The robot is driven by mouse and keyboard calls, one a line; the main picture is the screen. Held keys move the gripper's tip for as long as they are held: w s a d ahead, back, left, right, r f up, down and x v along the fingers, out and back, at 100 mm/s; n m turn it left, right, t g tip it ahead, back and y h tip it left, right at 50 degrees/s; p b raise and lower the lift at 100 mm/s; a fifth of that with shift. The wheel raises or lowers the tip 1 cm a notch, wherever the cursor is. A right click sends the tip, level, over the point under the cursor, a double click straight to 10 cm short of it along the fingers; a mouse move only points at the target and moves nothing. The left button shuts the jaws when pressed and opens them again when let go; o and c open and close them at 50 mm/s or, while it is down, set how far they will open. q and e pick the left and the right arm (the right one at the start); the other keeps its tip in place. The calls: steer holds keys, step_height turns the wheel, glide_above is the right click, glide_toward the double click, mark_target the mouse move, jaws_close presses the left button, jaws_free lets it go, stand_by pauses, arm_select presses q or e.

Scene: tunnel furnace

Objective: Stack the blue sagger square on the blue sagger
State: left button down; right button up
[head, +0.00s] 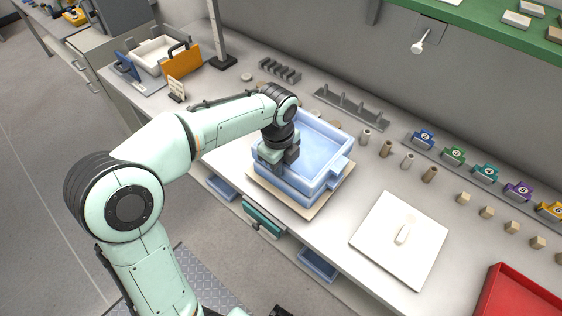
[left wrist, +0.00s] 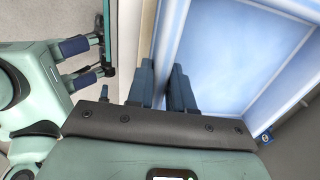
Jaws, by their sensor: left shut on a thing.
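Two light-blue square saggers appear in the head view, one above the other. The upper sagger (head: 318,138) is open-topped and looks empty, with a lug on its right side. The lower sagger (head: 311,193) shows only as a strip of wall beneath it; whether they touch or line up exactly I cannot tell. My left gripper (head: 283,158) is shut on the upper sagger's near-left wall. In the left wrist view its fingers (left wrist: 166,85) straddle that wall. My right gripper (left wrist: 80,61) shows at the left of that view, fingers apart and empty.
The saggers stand on a pale board (head: 334,194) on the workbench. A white lid plate with a handle (head: 386,252) lies to the right, a red tray (head: 520,293) beyond. Small cylinders (head: 387,149) and a peg rack (head: 350,107) stand behind.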

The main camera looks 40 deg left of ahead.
arm_select(q)
steer(key=shift+f, duration=0.2)
arm_select(e)
steer(key=shift+s+f, duration=0.1)
steer(key=shift+f, duration=0.1)
arm_select(q)
steer(key=shift+w+f, duration=0.1)
steer(key=shift+f, duration=0.25)
arm_select(e)
steer(key=shift+s+f, duration=0.1)
steer(key=shift+f, duration=0.1)
arm_select(q)
steer(key=c, duration=0.9)
jaws_free()
steer(key=shift+f, duration=0.1)
steer(key=r, duration=0.4)
steer(key=r+p, duration=0.1)
steer(key=r, duration=0.4)
steer(key=s+r, duration=0.1)
steer(key=r, duration=0.3)
steer(key=shift+r+p, duration=0.3)
steer(key=shift+p, duration=0.1)
arm_select(e)
steer(key=r, duration=0.1)
steer(key=w+r, duration=0.1)
steer(key=shift+w+r, duration=0.2)
steer(key=shift+r, duration=0.15)
